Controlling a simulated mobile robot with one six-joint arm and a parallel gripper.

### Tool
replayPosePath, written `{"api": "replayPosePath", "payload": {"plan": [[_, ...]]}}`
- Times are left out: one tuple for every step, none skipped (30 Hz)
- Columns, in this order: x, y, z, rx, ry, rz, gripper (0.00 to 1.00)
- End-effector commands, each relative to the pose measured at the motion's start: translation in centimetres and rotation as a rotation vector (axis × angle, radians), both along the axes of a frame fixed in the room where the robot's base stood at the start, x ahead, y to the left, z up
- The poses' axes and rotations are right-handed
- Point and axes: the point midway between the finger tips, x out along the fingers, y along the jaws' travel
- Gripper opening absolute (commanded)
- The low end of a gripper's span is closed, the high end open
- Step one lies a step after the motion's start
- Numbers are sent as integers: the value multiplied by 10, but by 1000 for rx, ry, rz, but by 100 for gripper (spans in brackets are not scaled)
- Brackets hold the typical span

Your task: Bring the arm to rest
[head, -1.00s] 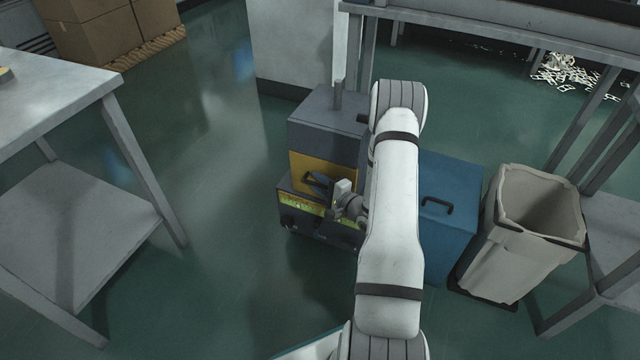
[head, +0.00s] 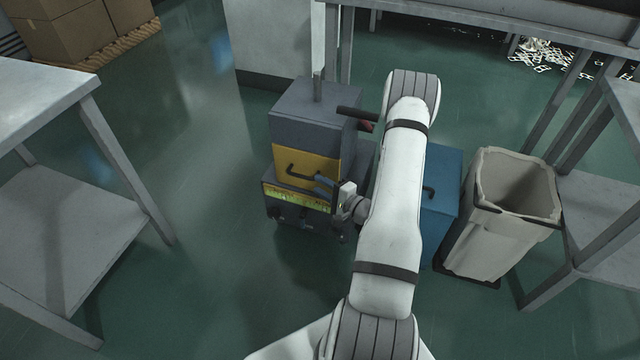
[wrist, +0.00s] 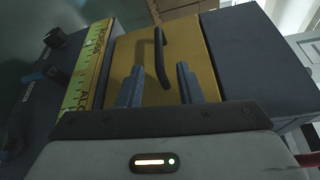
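My arm (head: 395,215) reaches forward and bends down at the elbow. My gripper (head: 322,184) is in front of a grey machine with a yellow front panel (head: 290,153). Part of the machine's right side is hidden behind my arm in the head view.
A blue box (head: 440,205) and a grey open bin (head: 500,225) stand right of my arm. A metal table (head: 60,95) is at the left, a rack (head: 590,215) at the right. Cartons (head: 60,35) sit far left. Floor between table and machine is clear.

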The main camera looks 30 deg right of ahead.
Motion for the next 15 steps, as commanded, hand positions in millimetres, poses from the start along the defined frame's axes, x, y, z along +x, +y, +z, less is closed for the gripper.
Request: {"api": "replayPosePath", "payload": {"plan": [[0, 0, 0, 0, 0, 0, 33], [0, 0, 0, 0, 0, 0, 33], [0, 0, 0, 0, 0, 0, 33], [0, 0, 0, 0, 0, 0, 33], [0, 0, 0, 0, 0, 0, 33], [0, 0, 0, 0, 0, 0, 33], [0, 0, 0, 0, 0, 0, 33], [1, 1, 3, 0, -1, 5, 33], [2, 4, 10, 1, -1, 18, 33], [3, 7, 16, 5, -1, 35, 33], [4, 12, 25, 6, -1, 57, 33], [6, 21, 41, 11, -1, 96, 33], [7, 28, 55, 14, -1, 131, 33], [8, 37, 71, 19, 2, 172, 33], [9, 51, 94, 21, 10, 239, 33]]}}
